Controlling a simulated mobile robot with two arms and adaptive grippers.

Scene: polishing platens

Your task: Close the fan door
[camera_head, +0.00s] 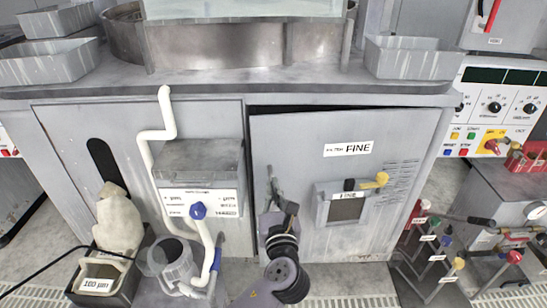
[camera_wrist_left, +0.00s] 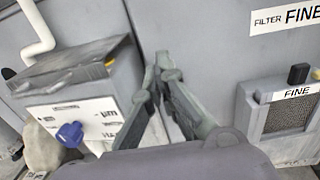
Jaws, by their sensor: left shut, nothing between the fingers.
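The grey cabinet door (camera_head: 300,145) carries a label reading FINE. It stands slightly ajar, with a dark gap along its top left edge. The door also shows in the left wrist view (camera_wrist_left: 215,65). A filter box (camera_head: 348,205) with a yellow knob is mounted on it. I cannot tell whether the fingertips touch the door. My right gripper is not in view.
Left of the door, a grey box (camera_head: 200,160) with a blue knob (camera_head: 198,211) juts out, with a white pipe (camera_head: 146,140) beside it. A bin (camera_head: 107,282) and a grey jug (camera_head: 174,262) stand on the floor. A rack with coloured handles (camera_head: 428,262) stands at the right.

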